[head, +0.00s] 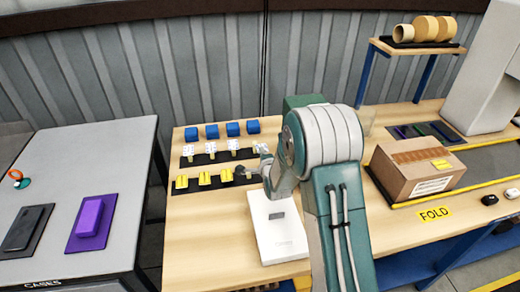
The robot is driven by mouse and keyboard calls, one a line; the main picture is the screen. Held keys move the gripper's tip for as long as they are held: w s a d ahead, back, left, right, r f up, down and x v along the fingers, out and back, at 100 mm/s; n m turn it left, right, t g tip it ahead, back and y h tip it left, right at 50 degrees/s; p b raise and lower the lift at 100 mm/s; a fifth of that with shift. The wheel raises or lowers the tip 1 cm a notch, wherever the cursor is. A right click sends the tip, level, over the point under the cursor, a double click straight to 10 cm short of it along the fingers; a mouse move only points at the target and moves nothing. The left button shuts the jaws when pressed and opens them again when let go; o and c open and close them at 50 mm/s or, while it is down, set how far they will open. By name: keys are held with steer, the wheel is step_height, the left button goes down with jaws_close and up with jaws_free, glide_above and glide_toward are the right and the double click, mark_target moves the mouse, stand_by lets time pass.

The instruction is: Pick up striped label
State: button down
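Three small yellow pieces with dark marks (204,179) stand in a row on a black strip on the wooden table. Behind them, white pieces with a dark pattern (210,148) stand on another black strip. Which of these is the striped label is too small to tell for sure. My gripper (242,173) is at the right end of the yellow row, just right of the rightmost yellow piece. My arm reaches in from the lower right. The fingers are small and dark, so I cannot tell whether they are open or hold anything.
Blue blocks (232,129) stand behind the white row. A white flat box (280,243) lies in front of my gripper. A grey table (75,160) is at left.

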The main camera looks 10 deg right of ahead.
steer(key=shift+r+v, duration=0.15)
steer(key=shift+v, duration=0.75)
steer(key=shift+r+v, duration=0.1)
steer(key=shift+v, duration=0.85)
